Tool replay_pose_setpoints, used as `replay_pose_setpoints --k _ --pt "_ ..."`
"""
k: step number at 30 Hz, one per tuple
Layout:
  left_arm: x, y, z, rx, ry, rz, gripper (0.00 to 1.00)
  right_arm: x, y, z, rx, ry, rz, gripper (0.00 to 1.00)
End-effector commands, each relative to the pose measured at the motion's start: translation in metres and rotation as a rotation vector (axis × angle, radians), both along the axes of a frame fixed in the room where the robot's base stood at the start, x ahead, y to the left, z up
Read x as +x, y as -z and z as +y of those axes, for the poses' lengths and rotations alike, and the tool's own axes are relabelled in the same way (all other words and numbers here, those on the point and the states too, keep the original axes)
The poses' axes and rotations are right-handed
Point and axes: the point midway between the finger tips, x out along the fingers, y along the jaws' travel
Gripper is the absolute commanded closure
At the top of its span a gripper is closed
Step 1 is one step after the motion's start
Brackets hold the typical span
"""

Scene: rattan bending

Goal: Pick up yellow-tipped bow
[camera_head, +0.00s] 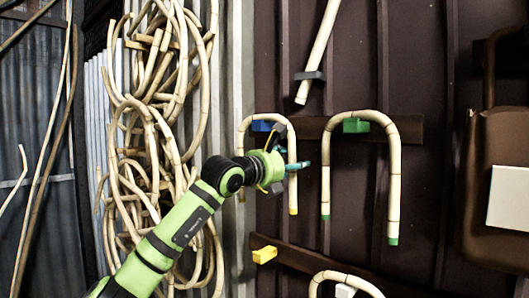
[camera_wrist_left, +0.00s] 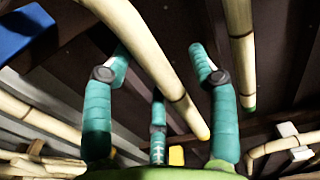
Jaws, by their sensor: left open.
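The yellow-tipped bow (camera_head: 293,191) is a pale rattan hook hanging on the blue peg (camera_head: 262,126) on the dark wall. My left gripper (camera_head: 300,166) is at its right leg, above the yellow tip. In the left wrist view, the bow's leg (camera_wrist_left: 150,50) runs down between the teal fingers of my left gripper (camera_wrist_left: 160,65), with its yellow end showing. The fingers stand apart; I cannot tell whether any touches the leg. My right gripper is in neither view.
A green-tipped bow (camera_head: 394,182) hangs close by on a green peg (camera_head: 356,126). A yellow peg (camera_head: 264,254) and another bow (camera_head: 345,278) are below. Coiled rattan (camera_head: 160,130) hangs at the left. A brown chair-like thing (camera_head: 500,140) is at the right.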

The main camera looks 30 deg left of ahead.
Motion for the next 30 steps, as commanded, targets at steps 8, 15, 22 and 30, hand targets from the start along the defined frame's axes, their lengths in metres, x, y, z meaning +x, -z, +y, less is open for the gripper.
replay_pose_setpoints --k 8,15,22,30 --pt "0.000 0.000 0.000 0.000 0.001 0.000 1.00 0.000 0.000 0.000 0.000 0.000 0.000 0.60" --pt "-0.001 -0.001 0.000 0.000 0.001 -0.002 1.00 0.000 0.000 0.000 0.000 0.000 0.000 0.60" --pt "0.000 -0.010 0.000 -0.003 0.001 -0.004 1.00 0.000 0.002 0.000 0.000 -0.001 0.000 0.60" --pt "-0.001 -0.057 -0.001 -0.005 0.003 -0.006 1.00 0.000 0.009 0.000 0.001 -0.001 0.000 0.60"
